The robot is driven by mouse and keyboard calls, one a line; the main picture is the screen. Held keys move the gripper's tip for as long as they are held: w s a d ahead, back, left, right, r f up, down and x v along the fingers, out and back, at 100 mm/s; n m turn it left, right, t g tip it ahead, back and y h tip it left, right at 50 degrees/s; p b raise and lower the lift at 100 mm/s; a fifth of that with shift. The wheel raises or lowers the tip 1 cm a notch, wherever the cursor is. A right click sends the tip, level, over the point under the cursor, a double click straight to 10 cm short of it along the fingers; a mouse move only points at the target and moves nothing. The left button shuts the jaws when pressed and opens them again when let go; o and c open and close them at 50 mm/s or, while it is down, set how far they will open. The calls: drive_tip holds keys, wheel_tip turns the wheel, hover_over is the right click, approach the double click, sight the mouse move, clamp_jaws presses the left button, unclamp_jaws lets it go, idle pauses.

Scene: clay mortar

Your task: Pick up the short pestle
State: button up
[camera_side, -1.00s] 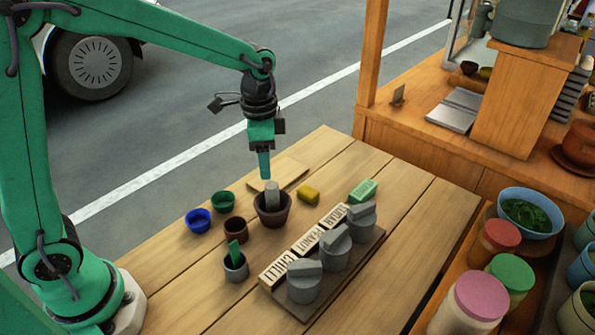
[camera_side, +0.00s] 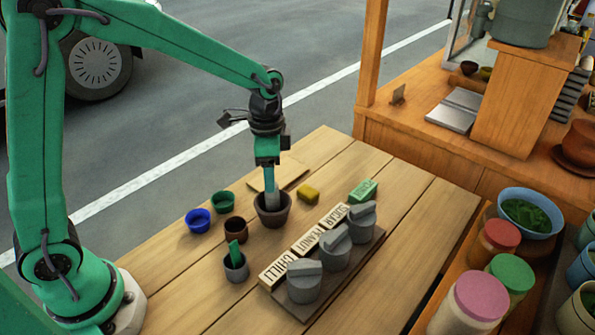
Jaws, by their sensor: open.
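The short pestle (camera_side: 272,200) is a grey stub standing in the dark clay mortar (camera_side: 273,214), with its upper part above the rim. My gripper (camera_side: 269,189) points straight down over the mortar, its green fingers at the top of the pestle. The jaws are open. The fingers overlap the pestle's top in this view, so I cannot tell whether they touch it. The pestle's lower end is hidden inside the mortar.
Small blue (camera_side: 198,220), green (camera_side: 222,202) and brown (camera_side: 236,229) bowls stand to the left. A grey cup (camera_side: 236,267) holds a green item. Lidded grey pots (camera_side: 305,281) with labelled blocks stand at right front. A yellow block (camera_side: 308,194) lies right of the mortar.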

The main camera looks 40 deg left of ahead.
drive_tip(key=shift+w+f, duration=0.1)
drive_tip(key=shift+f, duration=2.35)
drive_tip(key=c, duration=1.1)
drive_tip(key=shift+o, duration=0.2)
drive_tip(key=shift+r, duration=0.15)
drive_tip(key=shift+r, duration=0.6)
drive_tip(key=r, duration=0.3)
drive_tip(key=shift+s+d+r, duration=0.1)
drive_tip(key=shift+s+d, duration=0.1)
drive_tip(key=shift+d, duration=0.2)
drive_tip(key=s+d+r, duration=0.6)
drive_tip(key=s+d, duration=0.1)
drive_tip(key=d, duration=0.1)
drive_tip(key=shift+d+r, duration=0.15)
drive_tip(key=shift+r, duration=0.05)
